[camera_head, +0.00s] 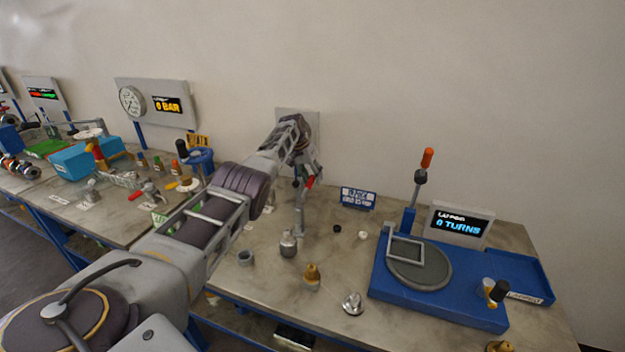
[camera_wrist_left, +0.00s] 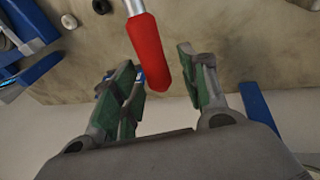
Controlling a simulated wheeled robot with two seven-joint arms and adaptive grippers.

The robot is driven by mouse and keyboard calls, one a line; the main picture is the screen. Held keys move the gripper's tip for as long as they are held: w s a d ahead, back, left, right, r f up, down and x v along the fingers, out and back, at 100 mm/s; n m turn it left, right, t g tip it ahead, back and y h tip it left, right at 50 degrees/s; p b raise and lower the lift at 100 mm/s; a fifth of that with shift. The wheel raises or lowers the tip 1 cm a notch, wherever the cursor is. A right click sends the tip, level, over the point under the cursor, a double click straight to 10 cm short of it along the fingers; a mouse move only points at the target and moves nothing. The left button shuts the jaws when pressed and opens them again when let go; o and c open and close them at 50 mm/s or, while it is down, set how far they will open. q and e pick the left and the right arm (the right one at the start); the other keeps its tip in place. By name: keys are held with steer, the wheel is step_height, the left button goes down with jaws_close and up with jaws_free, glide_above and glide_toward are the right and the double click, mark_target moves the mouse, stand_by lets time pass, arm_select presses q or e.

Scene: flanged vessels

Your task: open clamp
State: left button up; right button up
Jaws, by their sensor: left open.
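A red handle (camera_head: 309,183) on a metal lever, which looks like the clamp's handle, stands at the back of the table near a grey upright post (camera_head: 299,215). My left gripper (camera_head: 309,174) is at this handle, and my arm hides part of what is behind it. In the left wrist view the red handle (camera_wrist_left: 148,52) reaches down from the top, between the green-padded fingers of my open left gripper (camera_wrist_left: 172,88). I see gaps beside the handle; contact cannot be told. The clamp's body is mostly hidden. My right gripper is out of view.
A blue station (camera_head: 440,300) with a round grey plate and a "0 TURNS" display (camera_head: 463,225) fills the right of the table. Small metal vessels (camera_head: 288,244) and a brass piece (camera_head: 312,276) stand in front of the post. A small blue sign (camera_head: 358,198) stands behind.

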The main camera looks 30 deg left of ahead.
arm_select(q)
steer(key=v, duration=1)
steer(key=shift+r, duration=0.35)
steer(key=shift+s, duration=0.1)
stand_by(0.4)
